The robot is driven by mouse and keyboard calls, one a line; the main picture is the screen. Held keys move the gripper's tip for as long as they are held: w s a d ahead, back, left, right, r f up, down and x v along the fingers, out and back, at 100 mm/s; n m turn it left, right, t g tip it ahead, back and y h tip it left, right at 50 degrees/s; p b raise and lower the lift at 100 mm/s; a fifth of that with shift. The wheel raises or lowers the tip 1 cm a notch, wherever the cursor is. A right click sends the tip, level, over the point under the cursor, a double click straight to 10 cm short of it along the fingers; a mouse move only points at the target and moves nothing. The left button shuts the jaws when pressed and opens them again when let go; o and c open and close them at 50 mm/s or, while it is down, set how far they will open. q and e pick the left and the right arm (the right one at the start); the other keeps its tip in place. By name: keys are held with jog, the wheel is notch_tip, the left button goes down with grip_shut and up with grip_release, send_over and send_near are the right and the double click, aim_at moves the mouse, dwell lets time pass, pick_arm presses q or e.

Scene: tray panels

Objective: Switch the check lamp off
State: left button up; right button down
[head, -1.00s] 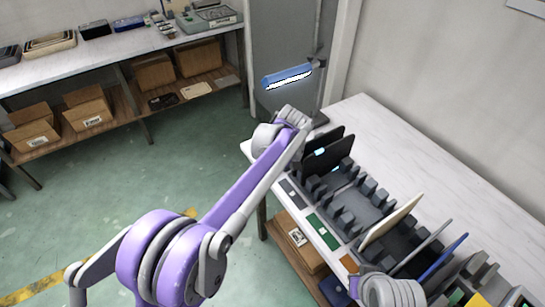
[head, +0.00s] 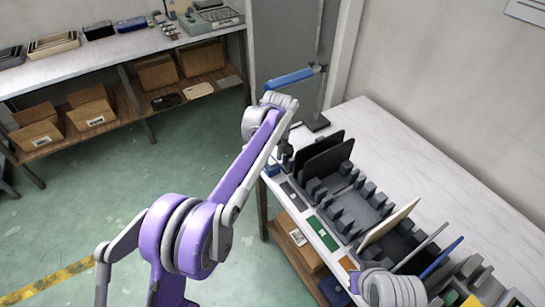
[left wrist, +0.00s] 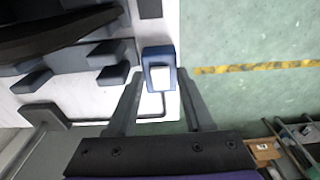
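The check lamp (head: 290,78) is a blue bar on a dark stand at the far end of the right-hand bench. No white glow shows on it. A blue switch box with a white face (left wrist: 160,78) lies at the bench edge in the left wrist view, with a dark cable beside it. My left gripper (left wrist: 160,73) is open, its fingers on either side of the box in the picture. I cannot tell whether they touch it. In the head view this gripper (head: 287,155) is at the bench's far left corner, largely hiding the switch. My right gripper's fingers are not visible.
Dark panels (head: 325,158) stand in the rack beside my left gripper. A cream panel (head: 388,222) and a blue one (head: 442,258) stand nearer. A back bench (head: 70,65) holds trays above boxes. Green floor lies open between the benches. The right bench's far side is clear.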

pick_arm(q)
jog(key=shift+o, duration=0.2)
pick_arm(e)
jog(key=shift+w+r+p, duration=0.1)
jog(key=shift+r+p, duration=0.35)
pick_arm(q)
notch_tip(320, 180, up, 11)
jog(key=shift+s+d, duration=0.35)
jog(key=shift+s, duration=0.1)
jog(key=shift+f, duration=0.1)
